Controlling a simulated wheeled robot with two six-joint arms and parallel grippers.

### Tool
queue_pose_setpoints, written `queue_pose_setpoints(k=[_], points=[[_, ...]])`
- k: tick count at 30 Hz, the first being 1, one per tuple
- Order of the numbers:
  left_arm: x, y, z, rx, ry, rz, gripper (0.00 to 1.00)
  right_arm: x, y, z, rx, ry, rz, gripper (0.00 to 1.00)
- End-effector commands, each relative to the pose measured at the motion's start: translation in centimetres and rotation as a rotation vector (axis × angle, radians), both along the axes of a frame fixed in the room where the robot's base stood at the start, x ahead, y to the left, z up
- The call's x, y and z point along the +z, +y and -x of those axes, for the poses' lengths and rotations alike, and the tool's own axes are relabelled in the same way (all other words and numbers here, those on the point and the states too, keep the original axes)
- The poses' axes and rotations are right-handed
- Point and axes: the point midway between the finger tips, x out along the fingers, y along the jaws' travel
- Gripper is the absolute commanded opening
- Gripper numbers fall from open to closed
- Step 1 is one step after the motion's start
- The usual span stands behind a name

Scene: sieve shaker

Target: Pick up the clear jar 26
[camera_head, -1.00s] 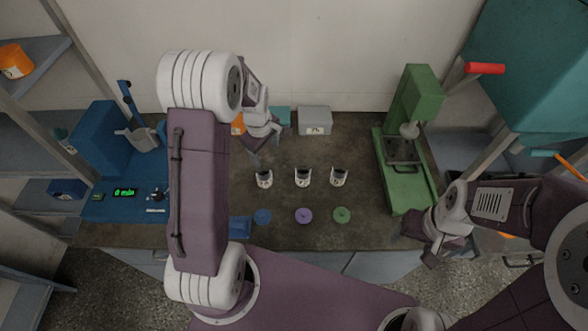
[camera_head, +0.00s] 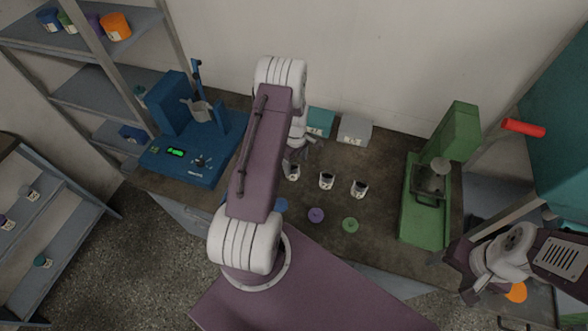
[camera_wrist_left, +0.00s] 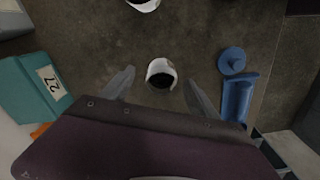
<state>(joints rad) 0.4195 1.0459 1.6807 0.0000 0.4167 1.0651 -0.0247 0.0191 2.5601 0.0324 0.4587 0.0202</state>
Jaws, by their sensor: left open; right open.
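Three small clear jars with white labels and dark contents stand in a row on the bench: the left jar (camera_head: 292,171), the middle jar (camera_head: 327,180) and the right jar (camera_head: 359,189). Their numbers are too small to read, so I cannot tell which is 26. My left gripper (camera_head: 297,150) is at the left jar, partly hidden by my arm. In the left wrist view its open fingers (camera_wrist_left: 159,77) stand on either side of a jar (camera_wrist_left: 160,66), with gaps on both sides. My right gripper (camera_head: 472,288) is open and empty at the bench's front right.
Blue, purple (camera_head: 316,215) and green (camera_head: 350,225) lids lie in front of the jars. A teal box (camera_wrist_left: 32,88) marked 27 and a grey box (camera_head: 355,129) stand behind. A blue machine (camera_head: 190,150) stands left, a green press (camera_head: 425,215) right.

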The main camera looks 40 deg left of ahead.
Motion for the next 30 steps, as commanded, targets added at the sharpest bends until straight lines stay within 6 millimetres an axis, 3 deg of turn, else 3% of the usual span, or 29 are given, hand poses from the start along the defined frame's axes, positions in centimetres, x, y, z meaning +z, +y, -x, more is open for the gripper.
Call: queue_pose_setpoints(k=[4,12,19,20,27,30], points=[[-0.7,0.2,0.1,0.001,0.001,0.001,0.69,0.6,0.0,0.0,0.0,0.0,0.0,0.69],[-4.9,0.7,0.3,0.0,0.0,0.0,0.69,1.8,0.0,0.0,0.0,0.0,0.0,0.69],[-5.2,0.7,0.2,0.0,-0.002,-0.001,0.69,1.7,0.0,0.0,0.0,0.0,0.0,0.69],[-5.2,0.7,0.2,0.0,-0.002,-0.001,0.64,1.7,0.0,0.0,0.0,0.0,0.0,0.69],[-5.2,0.7,0.2,0.0,-0.002,-0.001,0.0,1.7,0.0,0.0,0.0,0.0,0.0,0.69],[-5.2,0.7,0.2,0.0,-0.002,-0.001,0.0,1.7,0.0,0.0,0.0,0.0,0.0,0.69]])
